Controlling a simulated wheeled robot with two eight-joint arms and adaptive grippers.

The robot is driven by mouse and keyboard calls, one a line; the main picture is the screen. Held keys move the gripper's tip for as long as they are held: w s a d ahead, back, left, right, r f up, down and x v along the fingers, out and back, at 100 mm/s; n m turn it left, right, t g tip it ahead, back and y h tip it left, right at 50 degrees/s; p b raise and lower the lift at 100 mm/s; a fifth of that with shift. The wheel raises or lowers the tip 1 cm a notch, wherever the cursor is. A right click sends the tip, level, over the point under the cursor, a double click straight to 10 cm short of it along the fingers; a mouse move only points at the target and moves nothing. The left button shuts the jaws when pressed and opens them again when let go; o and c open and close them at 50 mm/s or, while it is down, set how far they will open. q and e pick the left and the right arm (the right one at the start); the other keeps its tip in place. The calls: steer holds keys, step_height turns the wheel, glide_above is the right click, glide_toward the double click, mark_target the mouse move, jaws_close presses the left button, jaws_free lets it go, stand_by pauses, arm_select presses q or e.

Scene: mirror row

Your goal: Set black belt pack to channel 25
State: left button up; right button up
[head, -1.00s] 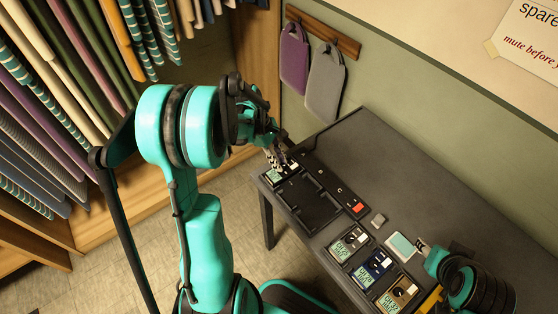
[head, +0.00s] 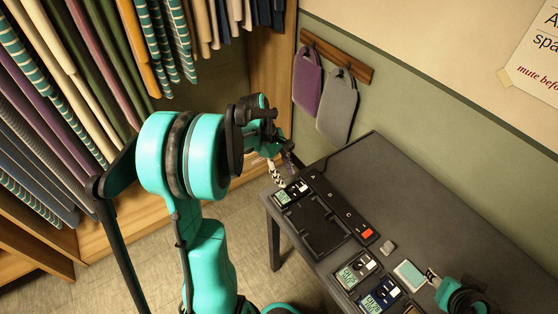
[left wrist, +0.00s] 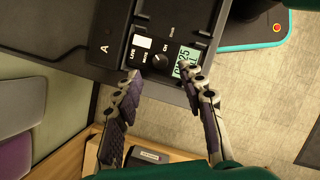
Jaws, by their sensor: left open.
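The black belt pack (head: 291,194) sits in the slot marked A at the far left end of the dark charging tray. In the left wrist view the black belt pack (left wrist: 168,45) shows a white switch by LIVE and MUTE, a round black CH knob (left wrist: 160,62) and a green display (left wrist: 187,62). The display appears to read 25, with smaller text I cannot make out. My left gripper (head: 281,173) is open and empty just off the pack; its fingers (left wrist: 163,80) are spread on either side of the knob, apart from it. My right gripper (head: 432,276) is at the lower right, its fingertips small and unclear.
Several other belt packs, one grey (head: 356,269) and one blue (head: 380,296), lie nearer on the table (head: 420,205). A pale green-and-white block (head: 410,275) is by my right gripper. A small grey block (head: 388,247) lies nearby. The table's back is clear.

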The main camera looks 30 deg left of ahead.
arm_select(q)
steer(key=v, duration=0.8)
